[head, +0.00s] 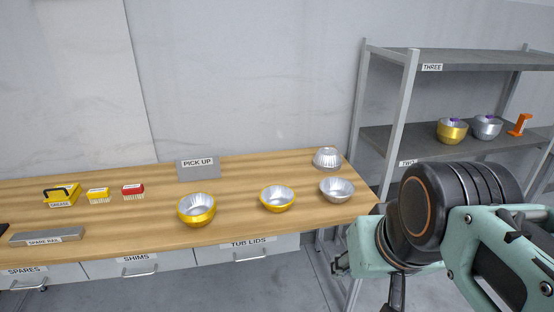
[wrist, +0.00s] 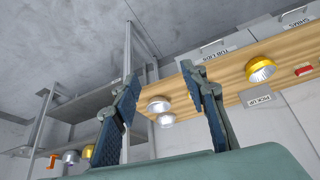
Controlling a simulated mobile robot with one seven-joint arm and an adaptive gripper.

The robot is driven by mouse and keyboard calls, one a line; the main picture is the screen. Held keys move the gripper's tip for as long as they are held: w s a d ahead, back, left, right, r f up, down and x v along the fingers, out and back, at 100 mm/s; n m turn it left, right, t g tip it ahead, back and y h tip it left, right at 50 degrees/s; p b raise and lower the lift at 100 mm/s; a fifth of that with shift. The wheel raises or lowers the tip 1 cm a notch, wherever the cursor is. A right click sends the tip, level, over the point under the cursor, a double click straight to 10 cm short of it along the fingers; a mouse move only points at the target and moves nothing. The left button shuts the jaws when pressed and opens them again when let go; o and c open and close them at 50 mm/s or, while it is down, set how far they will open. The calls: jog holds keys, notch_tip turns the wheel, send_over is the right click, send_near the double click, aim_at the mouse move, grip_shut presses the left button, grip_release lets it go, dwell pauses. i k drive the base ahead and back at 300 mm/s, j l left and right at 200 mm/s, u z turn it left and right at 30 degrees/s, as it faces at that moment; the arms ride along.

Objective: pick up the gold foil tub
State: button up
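Two gold foil tubs with silver insides stand open side up on the wooden bench in the head view: a larger one (head: 196,212) left of centre and a smaller one (head: 277,199) to its right. A third gold tub (head: 452,132) with something purple in it stands on the shelf. My gripper (wrist: 160,78) is open and empty in the wrist view, away from all tubs. One gold tub (wrist: 261,70) shows right of its fingers there. The other bench gold tub seems hidden behind the right finger.
The rack (head: 440,58) on the right holds a silver tub (head: 487,128) and an orange item (head: 519,125). The PICK UP sign (head: 198,168) stands behind the tubs.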

aim_at(276, 199)
jog(key=i+j, duration=0.35)
jog(key=i+j+z, duration=0.15)
jog(key=i+j, duration=0.15)
jog(key=j, duration=0.25)
jog(key=i+j, duration=0.3)
jog(key=j, duration=0.15)
